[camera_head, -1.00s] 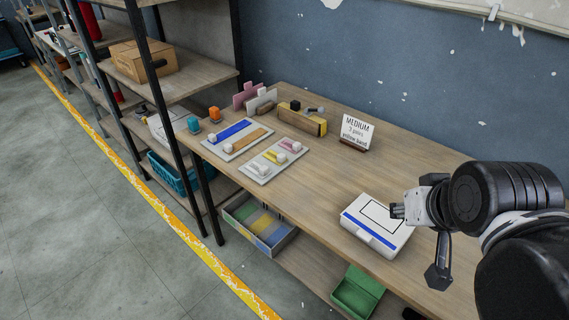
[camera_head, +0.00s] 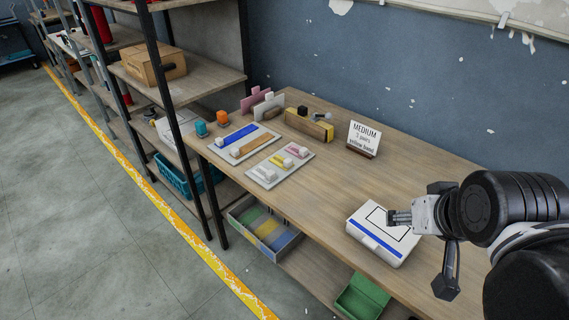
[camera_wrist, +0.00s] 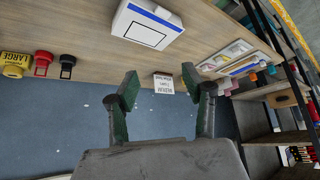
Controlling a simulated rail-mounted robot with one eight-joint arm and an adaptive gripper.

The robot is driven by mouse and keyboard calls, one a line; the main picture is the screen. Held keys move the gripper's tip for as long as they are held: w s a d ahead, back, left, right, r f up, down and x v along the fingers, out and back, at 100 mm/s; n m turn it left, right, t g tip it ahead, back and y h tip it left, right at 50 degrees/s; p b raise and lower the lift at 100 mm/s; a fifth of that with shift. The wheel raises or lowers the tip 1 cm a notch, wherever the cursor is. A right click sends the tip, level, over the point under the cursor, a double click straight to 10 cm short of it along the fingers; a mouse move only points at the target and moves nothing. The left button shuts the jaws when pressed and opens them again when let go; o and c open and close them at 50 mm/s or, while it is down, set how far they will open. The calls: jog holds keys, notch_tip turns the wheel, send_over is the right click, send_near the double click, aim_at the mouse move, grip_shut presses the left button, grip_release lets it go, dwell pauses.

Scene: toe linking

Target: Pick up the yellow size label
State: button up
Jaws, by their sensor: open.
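The yellow size label (camera_head: 282,160) lies on the front grey tray (camera_head: 283,178), between a pink label (camera_head: 297,150) and a whitish one (camera_head: 266,174). Each has a pale knob. My gripper (camera_head: 392,217) is over the white box with a blue stripe (camera_head: 362,238), well to the right of the tray. In the wrist view its two fingers (camera_wrist: 160,84) are spread apart with nothing between them. The trays show small at the right of that view (camera_wrist: 240,66), where I cannot make out the yellow label clearly.
A "MEDIUM, 2 pairs, yellow band" sign (camera_head: 364,137) stands behind. A second tray with blue and orange strips (camera_head: 232,148) and a yellow-fronted wooden block (camera_head: 308,125) are near the label. The table between box and tray is clear. The wrist view shows a yellow "LARGE" object (camera_wrist: 14,62).

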jog(key=w+a+r+n+g, duration=0.1)
jog(key=w+a+r, duration=0.15)
jog(key=w, duration=0.25)
jog(key=w+a+r+n+g, duration=0.1)
jog(key=w+r+n, duration=0.15)
jog(key=w, duration=0.35)
jog(key=n+g+b, duration=0.1)
jog(key=n+g, duration=0.4)
jog(key=n, duration=0.2)
send_over(288, 160)
notch_tip(288, 160, down, 14)
jog(key=r, duration=0.1)
jog(key=f, duration=0.9)
jog(key=shift+s+d+f, duration=0.15)
jog(key=shift+d, duration=0.15)
jog(key=shift+a+f, duration=0.15)
jog(key=shift+f, duration=1.15)
jog(key=shift+a+f, duration=0.1)
jog(key=shift+f, duration=1.2)
jog(key=c, duration=0.9)
